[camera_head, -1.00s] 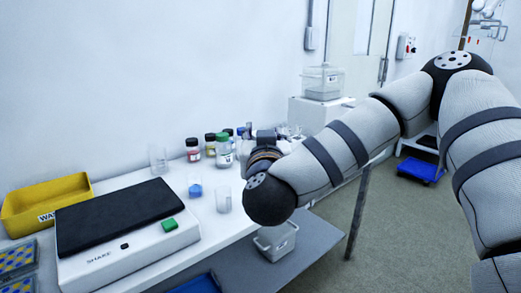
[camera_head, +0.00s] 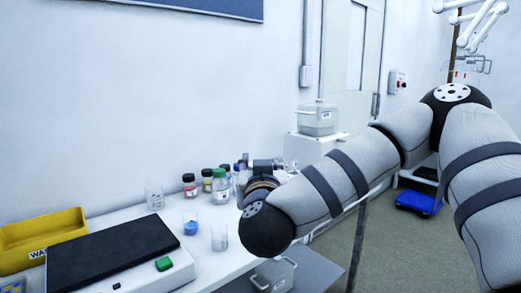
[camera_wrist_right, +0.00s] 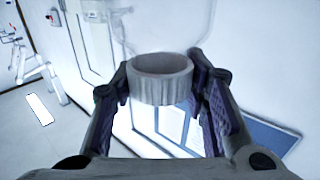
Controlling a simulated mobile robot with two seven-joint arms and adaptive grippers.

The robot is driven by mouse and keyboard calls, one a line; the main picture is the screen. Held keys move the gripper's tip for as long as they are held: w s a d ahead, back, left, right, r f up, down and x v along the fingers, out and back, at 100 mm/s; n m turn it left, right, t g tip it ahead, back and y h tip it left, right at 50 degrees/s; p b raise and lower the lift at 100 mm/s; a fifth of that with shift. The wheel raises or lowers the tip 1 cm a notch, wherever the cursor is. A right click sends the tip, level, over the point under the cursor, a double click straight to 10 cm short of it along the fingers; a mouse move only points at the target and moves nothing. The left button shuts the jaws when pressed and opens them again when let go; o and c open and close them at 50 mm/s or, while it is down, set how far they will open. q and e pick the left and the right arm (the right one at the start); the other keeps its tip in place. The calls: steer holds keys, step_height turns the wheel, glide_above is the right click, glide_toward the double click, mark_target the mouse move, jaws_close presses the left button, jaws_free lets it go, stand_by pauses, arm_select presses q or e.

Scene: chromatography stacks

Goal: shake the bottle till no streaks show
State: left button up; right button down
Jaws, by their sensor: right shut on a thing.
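My right gripper (camera_wrist_right: 160,76) is shut on a bottle, its fingers on either side of a pale, ribbed, round cap or collar (camera_wrist_right: 160,84). A faint clear outline, seemingly the bottle's glass body (camera_wrist_right: 165,30), shows beyond it in the right wrist view. I cannot make out liquid or streaks in it. In the head view my right arm crosses from the right, and its wrist hides most of the gripper and the held bottle. My left gripper is in neither view.
A shaker (camera_head: 112,252) with a black top stands on the white bench (camera_head: 205,262), beside a yellow bin (camera_head: 42,236). Capped bottles, including a green-capped one (camera_head: 220,187), and a beaker with blue liquid (camera_head: 190,224) stand near my right wrist. A grey box (camera_head: 275,273) sits below.

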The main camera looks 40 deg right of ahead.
steer(key=r, duration=0.4)
steer(key=w+r, duration=0.1)
steer(key=r, duration=0.2)
steer(key=shift+w+d, duration=0.1)
steer(key=shift+d, duration=0.15)
steer(key=f, duration=0.7)
steer(key=shift+s+a+f, duration=0.25)
steer(key=shift+s, duration=0.15)
steer(key=r, duration=0.6)
steer(key=shift+w+d, duration=0.2)
steer(key=shift+w, duration=0.15)
steer(key=shift+f, duration=0.1)
steer(key=f, duration=0.5)
steer(key=shift+s+a+f, duration=0.25)
steer(key=shift+s+f, duration=0.1)
steer(key=shift+s, duration=0.05)
steer(key=shift+w+d+f, duration=0.1)
steer(key=shift+w+d, duration=0.15)
steer(key=shift+w, duration=0.15)
steer(key=shift+s+a, duration=0.15)
steer(key=shift+s, duration=0.05)
steer(key=shift+w, duration=0.1)
